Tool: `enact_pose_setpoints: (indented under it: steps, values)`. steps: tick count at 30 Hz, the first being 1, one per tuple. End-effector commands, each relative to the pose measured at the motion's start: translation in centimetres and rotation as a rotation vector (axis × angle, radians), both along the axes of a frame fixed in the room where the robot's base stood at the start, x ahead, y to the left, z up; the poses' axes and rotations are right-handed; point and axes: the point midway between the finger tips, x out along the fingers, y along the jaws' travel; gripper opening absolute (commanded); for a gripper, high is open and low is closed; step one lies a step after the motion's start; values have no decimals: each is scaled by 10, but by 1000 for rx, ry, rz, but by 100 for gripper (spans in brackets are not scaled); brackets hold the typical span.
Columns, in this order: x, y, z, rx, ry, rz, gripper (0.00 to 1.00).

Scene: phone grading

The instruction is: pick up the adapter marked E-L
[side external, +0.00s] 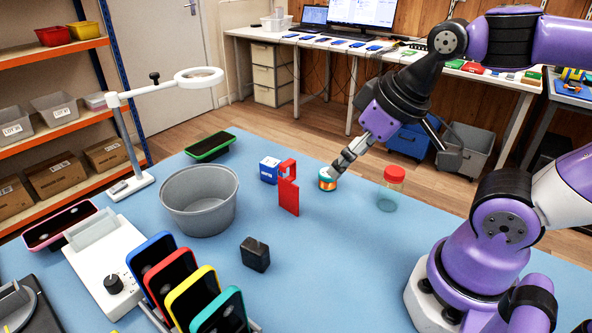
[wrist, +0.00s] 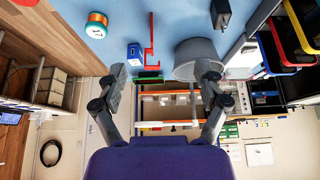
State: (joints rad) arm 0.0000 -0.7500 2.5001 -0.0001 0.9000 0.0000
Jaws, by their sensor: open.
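A black block-shaped adapter (side external: 255,254) sits on the blue table, in front of the grey bucket. It also shows at the top of the wrist view (wrist: 221,14). No marking on it can be read, so I cannot tell whether it is E-L. My gripper (side external: 340,168) is up and to the right of it in the side view, well apart from it. In the wrist view my gripper (wrist: 160,80) has its fingers spread wide with nothing between them.
A grey bucket (side external: 199,202), a red upright stand (side external: 289,192), a blue box (side external: 269,170), a teal-and-orange tin (side external: 327,182) and a red-lidded jar (side external: 391,190) stand around. A rack of coloured phones (side external: 183,290) is left of the adapter. The table's front right is clear.

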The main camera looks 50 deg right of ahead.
Motion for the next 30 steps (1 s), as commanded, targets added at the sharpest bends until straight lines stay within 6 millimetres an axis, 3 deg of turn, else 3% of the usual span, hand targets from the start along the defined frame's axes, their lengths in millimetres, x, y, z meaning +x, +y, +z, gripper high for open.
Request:
enact_pose_setpoints:
  steps: [8, 11, 14, 18, 21, 25, 30]
  values:
    - [10, -2, 1, -6, 3, 11, 81]
    - [35, -8, 0, -16, 7, 38, 81]
    - [73, -20, -5, -22, 2, 81, 81]
    - [126, -45, -26, -17, -20, 137, 81]
    - [154, -63, -44, -8, -42, 165, 81]
    - [176, -80, -64, 2, -65, 186, 81]
    - [189, -88, -81, 9, -78, 197, 81]
